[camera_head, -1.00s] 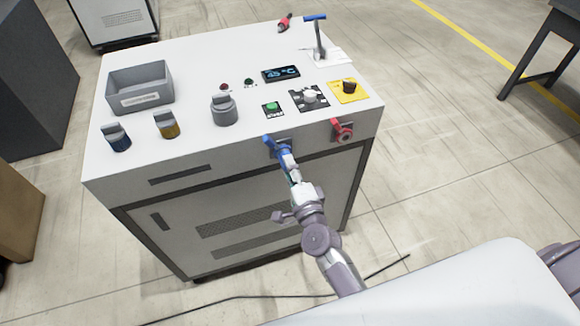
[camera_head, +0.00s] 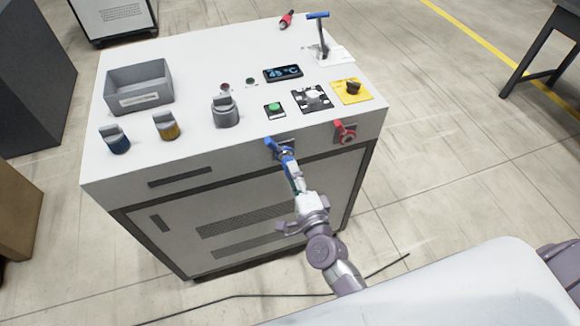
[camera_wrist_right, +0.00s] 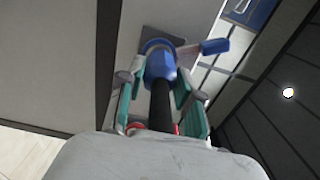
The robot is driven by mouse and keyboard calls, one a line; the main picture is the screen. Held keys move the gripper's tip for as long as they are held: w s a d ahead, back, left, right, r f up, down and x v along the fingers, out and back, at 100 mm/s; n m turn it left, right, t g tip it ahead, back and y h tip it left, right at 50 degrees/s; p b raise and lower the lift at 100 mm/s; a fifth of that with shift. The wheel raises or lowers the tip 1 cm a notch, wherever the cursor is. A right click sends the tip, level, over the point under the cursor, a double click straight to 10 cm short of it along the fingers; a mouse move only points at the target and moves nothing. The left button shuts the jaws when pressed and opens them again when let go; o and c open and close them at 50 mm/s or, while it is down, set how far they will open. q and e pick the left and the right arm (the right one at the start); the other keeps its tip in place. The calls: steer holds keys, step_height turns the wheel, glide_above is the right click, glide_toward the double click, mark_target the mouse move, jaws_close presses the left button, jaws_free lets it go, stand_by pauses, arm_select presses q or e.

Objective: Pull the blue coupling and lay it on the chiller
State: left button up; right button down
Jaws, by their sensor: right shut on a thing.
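The chiller (camera_head: 150,70) is a white cabinet with controls on its top. My right gripper (camera_head: 291,172) is at its front face and shut on the blue coupling (camera_head: 287,158), just below a blue lever (camera_head: 273,144). In the right wrist view, the blue coupling (camera_wrist_right: 160,66) sits between the teal-padded fingers of my right gripper (camera_wrist_right: 158,88), with a dark hose or stem running back from it. The coupling is at the blue-collared port; whether it is still seated cannot be told. My left gripper is not in view.
A red valve (camera_head: 345,132) is close right of the blue port.

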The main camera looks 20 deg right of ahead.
steer(key=shift+s, duration=1.35)
steer(key=shift+s, duration=0.1)
steer(key=shift+s+d, duration=0.1)
steer(key=shift+s, duration=0.95)
